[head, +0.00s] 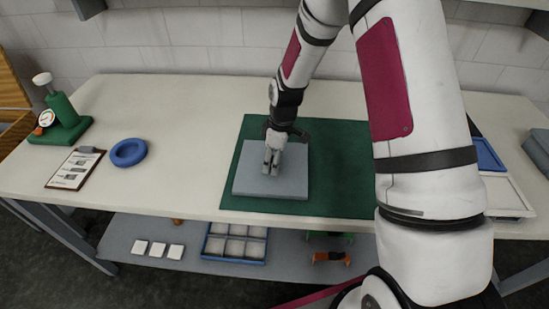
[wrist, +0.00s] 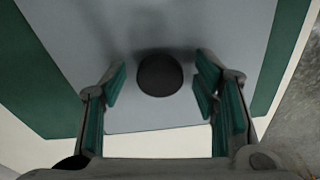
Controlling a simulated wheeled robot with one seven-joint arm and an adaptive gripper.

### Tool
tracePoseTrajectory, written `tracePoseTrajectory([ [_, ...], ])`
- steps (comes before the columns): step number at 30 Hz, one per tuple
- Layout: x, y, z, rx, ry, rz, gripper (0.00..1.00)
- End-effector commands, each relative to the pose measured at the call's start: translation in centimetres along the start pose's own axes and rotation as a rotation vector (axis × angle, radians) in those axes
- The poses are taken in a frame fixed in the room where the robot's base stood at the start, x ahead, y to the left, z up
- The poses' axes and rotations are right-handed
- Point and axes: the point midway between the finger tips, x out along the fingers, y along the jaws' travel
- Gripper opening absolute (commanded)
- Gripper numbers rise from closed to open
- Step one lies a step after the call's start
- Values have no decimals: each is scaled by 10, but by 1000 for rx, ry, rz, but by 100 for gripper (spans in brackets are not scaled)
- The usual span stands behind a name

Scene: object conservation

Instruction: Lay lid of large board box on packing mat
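The grey lid (head: 250,181) of the large board box lies flat over the left part of the green packing mat (head: 338,180). I cannot tell whether anything is under it. In the wrist view the lid (wrist: 200,25) fills the middle, with a dark round knob (wrist: 160,75) on it. My gripper (head: 271,169) points down over the lid. In the wrist view its fingers (wrist: 161,68) are open, one on each side of the knob, with gaps between. My arm hides part of the mat's right side.
A blue ring (head: 128,152), a clipboard (head: 76,168) and a green gauge stand (head: 62,120) are at the table's left. A blue tray (head: 488,154) and pale tray (head: 506,195) are at right. A compartment crate (head: 235,229) is on the lower shelf.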

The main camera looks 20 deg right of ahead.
Motion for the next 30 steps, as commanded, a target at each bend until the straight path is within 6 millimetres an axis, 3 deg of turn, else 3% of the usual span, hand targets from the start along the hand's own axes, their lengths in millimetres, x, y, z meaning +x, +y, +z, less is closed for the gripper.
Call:
tracePoseTrajectory([
  [8, -14, 2, -1, 1, 2, 3, 55],
  [21, -95, 2, -1, 1, 2, 4, 55],
  [30, -125, 0, 0, 4, 0, 5, 55],
])
